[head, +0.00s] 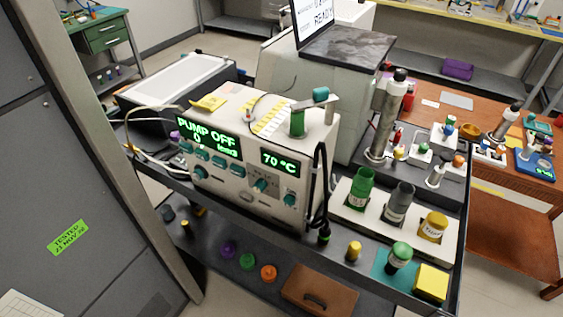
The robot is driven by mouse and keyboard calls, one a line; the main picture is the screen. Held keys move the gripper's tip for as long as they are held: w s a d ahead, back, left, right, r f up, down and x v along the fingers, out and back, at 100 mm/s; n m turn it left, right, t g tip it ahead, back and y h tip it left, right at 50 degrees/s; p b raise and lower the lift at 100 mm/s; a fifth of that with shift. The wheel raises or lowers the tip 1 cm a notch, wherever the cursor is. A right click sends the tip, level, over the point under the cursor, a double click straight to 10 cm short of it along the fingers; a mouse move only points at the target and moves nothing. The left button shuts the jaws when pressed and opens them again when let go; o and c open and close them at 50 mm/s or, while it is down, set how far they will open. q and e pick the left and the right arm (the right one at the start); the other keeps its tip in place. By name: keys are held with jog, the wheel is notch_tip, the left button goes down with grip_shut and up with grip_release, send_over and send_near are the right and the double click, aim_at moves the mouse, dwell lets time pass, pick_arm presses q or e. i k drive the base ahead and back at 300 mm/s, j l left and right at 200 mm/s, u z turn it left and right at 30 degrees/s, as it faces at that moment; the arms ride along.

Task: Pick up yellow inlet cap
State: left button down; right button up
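A small yellow cap-like cylinder (354,250) stands upright on the dark bench ledge, right of the pump unit's front corner. It may be the yellow inlet cap, but I cannot read any label on it. A yellow-lidded jar (432,228) stands in the white rack to its right. A small yellow-topped piece (186,227) also shows low at the left, under the instrument. Neither of my grippers shows in this view.
The pump unit (246,190) reads "PUMP OFF" and "70 °C". A green-topped bottle (399,257) and a yellow block (431,281) stand right of the cylinder. A white rack (379,233) holds green and grey jars. Purple, green and orange caps and a brown case (319,290) lie lower down.

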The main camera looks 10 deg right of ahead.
aim_at(354, 247)
jog(key=z, duration=0.95)
